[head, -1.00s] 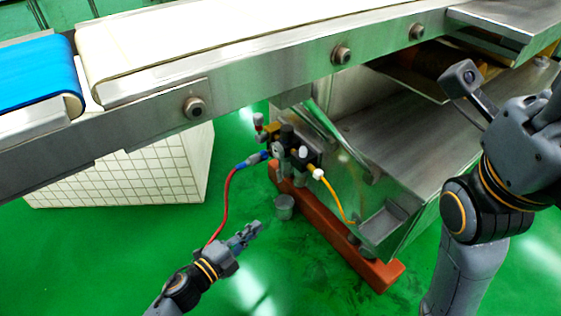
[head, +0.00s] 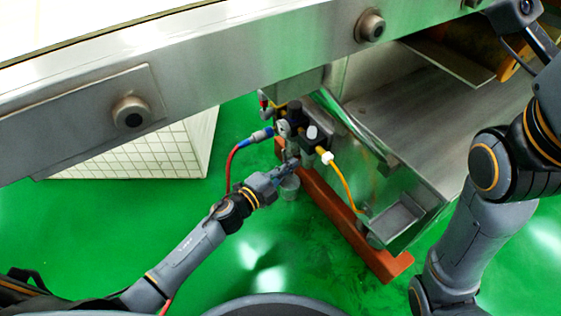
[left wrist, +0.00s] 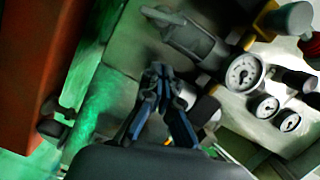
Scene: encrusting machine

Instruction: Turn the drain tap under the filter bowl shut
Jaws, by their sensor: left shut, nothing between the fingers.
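The filter unit hangs on the machine's side, with a gauge (head: 283,128) and a black regulator (head: 296,112). In the left wrist view a grey filter bowl (left wrist: 190,38) is at top centre, with what looks like its drain tap (left wrist: 158,14) at its end. My left gripper (head: 291,166) is just below the unit in the head view and hides part of its underside. In the left wrist view its fingers (left wrist: 157,75) are shut and empty, apart from the tap. The tap's angle is too blurred to tell. My right arm is at the right; its gripper is not in view.
A red hose (head: 230,165) with a blue coupling (head: 262,135) and a yellow hose (head: 345,185) leave the unit. The conveyor frame (head: 230,75) passes above. Green floor is open in front.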

